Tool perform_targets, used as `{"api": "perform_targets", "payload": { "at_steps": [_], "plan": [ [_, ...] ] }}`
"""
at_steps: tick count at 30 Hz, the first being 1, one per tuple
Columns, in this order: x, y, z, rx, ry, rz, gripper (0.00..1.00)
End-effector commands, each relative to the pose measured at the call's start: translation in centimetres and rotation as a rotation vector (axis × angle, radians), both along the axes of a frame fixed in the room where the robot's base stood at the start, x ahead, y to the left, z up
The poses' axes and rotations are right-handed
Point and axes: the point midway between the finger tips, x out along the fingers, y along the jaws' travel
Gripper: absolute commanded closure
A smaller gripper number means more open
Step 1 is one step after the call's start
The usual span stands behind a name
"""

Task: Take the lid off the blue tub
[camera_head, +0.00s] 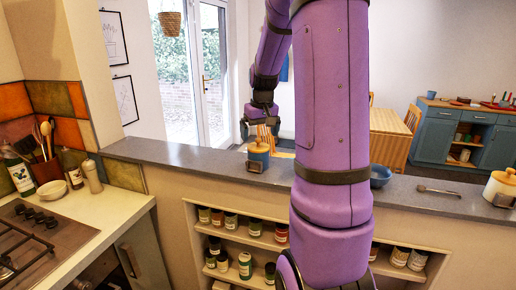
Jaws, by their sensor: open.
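The blue tub (258,163) stands upright on the grey ledge, left of my arm. Its tan lid (258,147) sits on top of it. My gripper (259,130) is open and hangs just above the lid, pointing down. From this view I cannot tell whether the fingertips touch the lid or stay just above it. My purple arm hides part of the ledge to the right of the tub.
Shelves of jars (245,265) lie below. A hob (35,240) and bottles (18,170) are left. The ledge left of the tub is clear.

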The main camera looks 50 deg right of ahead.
Motion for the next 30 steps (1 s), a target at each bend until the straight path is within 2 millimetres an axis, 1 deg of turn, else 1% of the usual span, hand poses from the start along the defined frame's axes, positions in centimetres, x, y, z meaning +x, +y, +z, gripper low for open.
{"api": "perform_targets", "payload": {
  "at_steps": [1,3,7,10,16,17,18,20,21,22,30],
  "plan": [
    [0.2,0.1,-0.9,0.002,0.002,0.0,0.0],
    [0.4,0.1,-1.8,0.002,0.002,-0.001,0.0],
    [0.6,-0.1,-3.1,0.002,0.001,-0.001,0.0],
    [0.6,-0.1,-3.5,0.001,0.0,-0.001,0.0],
    [0.7,-0.1,-3.5,0.0,0.0,0.0,0.0],
    [0.7,-0.1,-3.5,0.001,0.0,0.0,0.07],
    [0.7,-0.1,-3.5,0.001,0.0,0.0,0.16],
    [0.7,-0.1,-3.4,0.0,0.0,0.0,0.3],
    [0.7,-0.1,-3.4,0.001,0.0,0.0,0.39],
    [0.7,-0.1,-3.4,0.0,0.0,0.0,0.43],
    [0.7,-0.1,-3.4,0.0,0.0,0.0,0.43]
  ]
}}
